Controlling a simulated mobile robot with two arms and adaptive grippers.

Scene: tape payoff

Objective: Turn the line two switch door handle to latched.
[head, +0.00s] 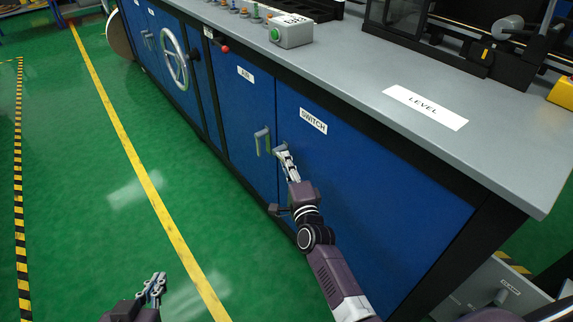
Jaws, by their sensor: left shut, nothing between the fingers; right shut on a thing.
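The switch door (356,180) is a blue cabinet panel with a white SWITCH label (313,121). Its handle (280,149) is a small grey piece near the door's upper left edge, mostly hidden by my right gripper (284,154). My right gripper is shut on the handle, with its arm coming up from the lower right. The handle's exact angle is hard to tell. The door looks flush with the cabinet front. My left gripper (157,284) is shut and empty, low over the green floor at the bottom left, well apart from the cabinet.
The AIR door (245,110) with its upright grey handle (262,142) is just left of the switch door. A handwheel (175,58) is further left. The grey worktop (370,75) overhangs the doors and carries a box with a green button (291,35). The floor in front is clear.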

